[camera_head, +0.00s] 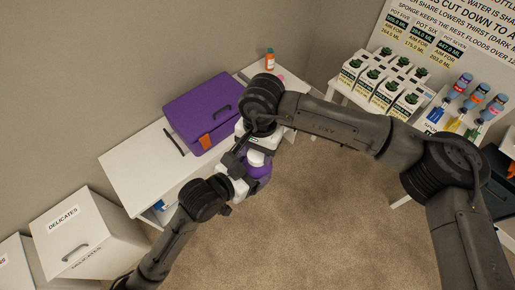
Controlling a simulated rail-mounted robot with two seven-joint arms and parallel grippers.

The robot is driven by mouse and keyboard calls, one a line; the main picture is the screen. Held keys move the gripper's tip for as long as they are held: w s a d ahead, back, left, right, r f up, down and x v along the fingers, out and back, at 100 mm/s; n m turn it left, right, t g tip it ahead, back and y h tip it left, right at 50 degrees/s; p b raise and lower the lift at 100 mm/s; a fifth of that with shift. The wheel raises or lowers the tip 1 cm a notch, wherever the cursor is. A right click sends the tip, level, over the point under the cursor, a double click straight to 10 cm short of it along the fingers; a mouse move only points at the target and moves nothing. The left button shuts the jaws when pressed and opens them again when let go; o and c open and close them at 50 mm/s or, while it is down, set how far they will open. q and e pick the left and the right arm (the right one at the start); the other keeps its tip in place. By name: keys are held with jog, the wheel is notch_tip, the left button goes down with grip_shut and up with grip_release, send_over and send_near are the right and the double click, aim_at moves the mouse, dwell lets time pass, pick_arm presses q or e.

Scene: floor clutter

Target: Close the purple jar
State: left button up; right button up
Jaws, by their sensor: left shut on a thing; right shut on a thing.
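The purple jar (258,170) is in the head view, held off the front edge of the white bench, above the carpet. A white part that looks like its lid (257,156) is at the jar's top. My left gripper (243,178) comes in from the lower left and is shut on the jar's side. My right gripper (254,146) reaches down from above and is shut on the lid. The grippers hide much of both, so I cannot tell whether the lid is seated.
A purple case (202,108) with an orange latch lies on the white bench (134,164). An orange bottle (269,58) stands behind. A box labelled DELICATES (85,235) is at lower left. Several labelled pots (385,75) stand at upper right. Carpet (310,220) in front is clear.

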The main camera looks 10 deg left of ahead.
jog(key=m, duration=0.6)
jog(key=shift+t+y, duration=0.3)
jog(key=m, duration=0.6)
jog(key=shift+s+d+t, duration=0.1)
jog(key=shift+t, duration=0.2)
jog(key=m, duration=0.3)
jog(key=shift+m, duration=0.3)
jog(key=m, duration=0.3)
jog(key=shift+m+t, duration=0.4)
jog(key=m, duration=0.5)
jog(key=shift+s+m+t, duration=0.1)
jog(key=shift+m+t, duration=0.2)
jog(key=shift+m, duration=0.1)
jog(key=m, duration=0.6)
jog(key=shift+h, duration=0.4)
jog(key=m, duration=0.6)
jog(key=shift+a+f+h, duration=0.1)
jog(key=shift+a+h, duration=0.1)
jog(key=shift+h, duration=0.2)
jog(key=m, duration=0.6)
jog(key=shift+h, duration=0.3)
jog(key=m+g, duration=0.1)
jog(key=m, duration=0.5)
